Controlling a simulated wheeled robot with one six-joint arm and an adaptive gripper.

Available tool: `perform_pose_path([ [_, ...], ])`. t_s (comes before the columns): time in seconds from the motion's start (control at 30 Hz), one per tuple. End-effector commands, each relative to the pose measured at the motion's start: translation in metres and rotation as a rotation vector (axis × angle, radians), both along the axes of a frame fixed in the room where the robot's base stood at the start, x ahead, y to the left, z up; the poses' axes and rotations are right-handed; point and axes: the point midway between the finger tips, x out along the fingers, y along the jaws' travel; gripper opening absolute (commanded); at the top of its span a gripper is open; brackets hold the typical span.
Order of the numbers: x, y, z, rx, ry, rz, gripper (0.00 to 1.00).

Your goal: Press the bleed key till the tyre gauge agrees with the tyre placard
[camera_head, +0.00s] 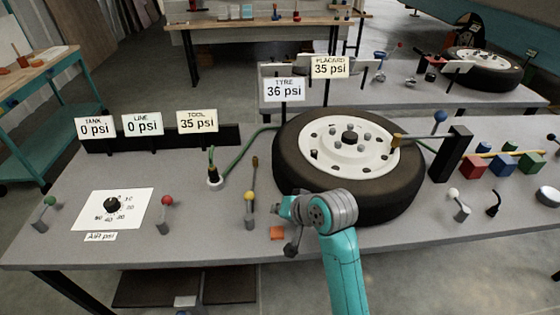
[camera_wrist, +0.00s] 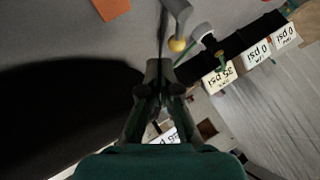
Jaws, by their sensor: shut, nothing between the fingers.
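The tyre gauge sign (camera_head: 285,89) reads 36 psi and the tyre placard (camera_head: 330,67) reads 35 psi. Both stand behind the wheel (camera_head: 290,165), which lies flat on the grey bench with its white rim up. A small unlabelled orange pad (camera_head: 277,233), possibly the bleed key, lies on the bench in front of the tyre. It also shows at the top of the wrist view (camera_wrist: 110,8).
A yellow-knobbed lever (camera_head: 249,197) stands left of my gripper, close by. A red-knobbed lever (camera_head: 166,203) and a dial (camera_head: 112,205) are further left. The TOOL sign (camera_head: 197,121) reads 35 psi; TANK (camera_head: 95,127) and LINE (camera_head: 142,124) read 0. A dark post (camera_head: 450,155) stands right.

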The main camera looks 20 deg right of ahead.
Motion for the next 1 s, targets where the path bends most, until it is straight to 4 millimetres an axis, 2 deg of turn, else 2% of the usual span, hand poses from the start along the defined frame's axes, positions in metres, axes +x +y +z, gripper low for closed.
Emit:
perform_pose_path([
  [0.03, 0.001, 0.0, 0.01, -0.001, -0.005, 0.0, 0.0],
  [0.1, 0.0, 0.0, 0.018, 0.0, -0.005, 0.0, 0.0],
  [0.47, 0.0, 0.0, 0.016, 0.0, 0.0, 0.0, 0.0],
  [0.67, -0.001, 0.0, 0.0, 0.001, 0.002, 0.0, 0.0],
  [1.0, -0.001, 0.0, -0.043, 0.0, 0.003, -0.001, 0.0],
])
